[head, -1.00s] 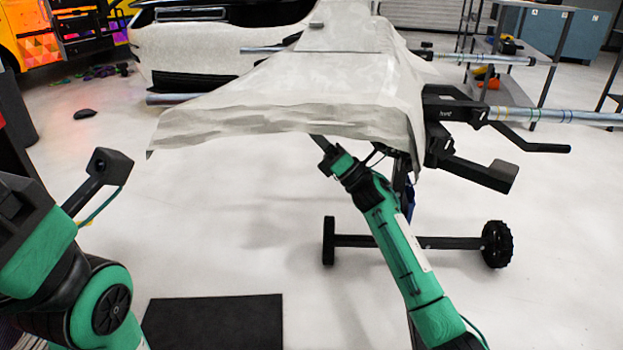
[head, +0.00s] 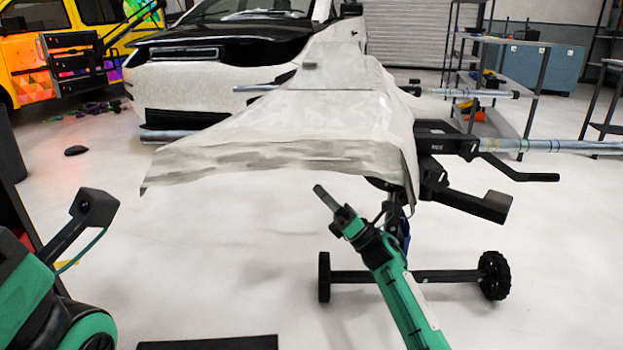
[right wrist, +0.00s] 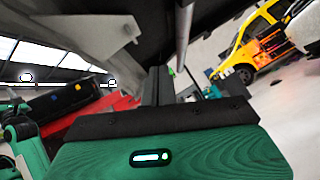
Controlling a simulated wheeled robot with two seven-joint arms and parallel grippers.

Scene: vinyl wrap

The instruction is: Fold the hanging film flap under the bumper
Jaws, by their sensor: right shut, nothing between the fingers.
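The bumper, covered in pale film (head: 290,125), rests on a stand in the middle of the head view. The film flap (head: 270,163) hangs along its near edge, wrinkled, with a loose pointed corner at the left. My right gripper (head: 320,192) is shut and empty, below and in front of the flap's edge, apart from it. Its fingers (right wrist: 157,85) also show in the right wrist view, with a dark underside and a pale sheet above them. My left arm is at the left edge; its fingers are not visible. The bumper's underside is hidden in the head view.
The black stand has a wheeled base bar (head: 420,276). Black arms (head: 465,195) and metal tubes (head: 545,146) stick out at the right. A white and black car (head: 215,75) stands behind. A dark mat (head: 210,342) lies in front.

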